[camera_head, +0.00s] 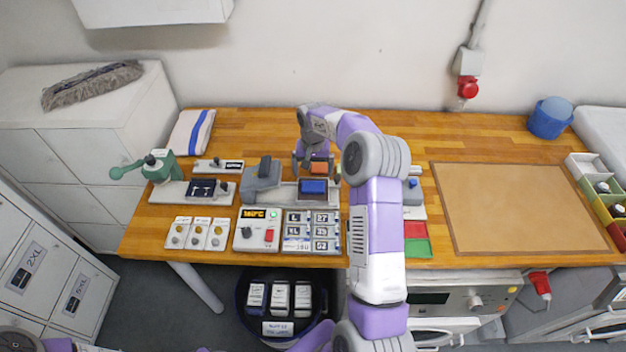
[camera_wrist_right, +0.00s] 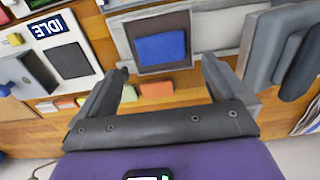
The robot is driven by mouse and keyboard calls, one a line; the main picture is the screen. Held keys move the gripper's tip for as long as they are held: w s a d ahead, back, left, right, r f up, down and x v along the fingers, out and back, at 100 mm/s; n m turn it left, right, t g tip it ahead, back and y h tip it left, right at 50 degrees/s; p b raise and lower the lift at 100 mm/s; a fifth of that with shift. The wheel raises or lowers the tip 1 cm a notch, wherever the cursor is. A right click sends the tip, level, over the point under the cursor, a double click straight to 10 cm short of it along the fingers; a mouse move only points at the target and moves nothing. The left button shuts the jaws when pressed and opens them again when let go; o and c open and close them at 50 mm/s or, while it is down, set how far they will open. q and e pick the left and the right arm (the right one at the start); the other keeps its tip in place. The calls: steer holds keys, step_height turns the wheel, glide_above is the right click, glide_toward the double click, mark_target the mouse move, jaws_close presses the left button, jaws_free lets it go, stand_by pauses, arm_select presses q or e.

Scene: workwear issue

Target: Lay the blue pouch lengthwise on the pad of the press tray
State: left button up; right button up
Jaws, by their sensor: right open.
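The blue pouch (camera_head: 314,187) lies flat on the dark pad of the press tray (camera_head: 333,198). Its longer side runs left to right, along the tray. In the right wrist view the pouch (camera_wrist_right: 161,47) sits inside the edges of the dark pad (camera_wrist_right: 160,20), with pad showing around it. The grey press head (camera_head: 262,178) is to the left of the pad, clear of the pouch. My right gripper (camera_head: 317,172) is above and just behind the pouch. Its fingers (camera_wrist_right: 165,85) are apart with nothing between them. My left gripper is not in view.
A control box with a lit display (camera_head: 257,229) and number plates (camera_head: 312,231) stand in front of the tray. An orange block (camera_head: 319,168) is behind the pouch. A device marked IDLE (camera_wrist_right: 55,45) is beside the tray. A tan mat (camera_head: 520,205) lies bare on the right.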

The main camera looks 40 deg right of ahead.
step_height(320, 180, up, 4)
stand_by(0.7)
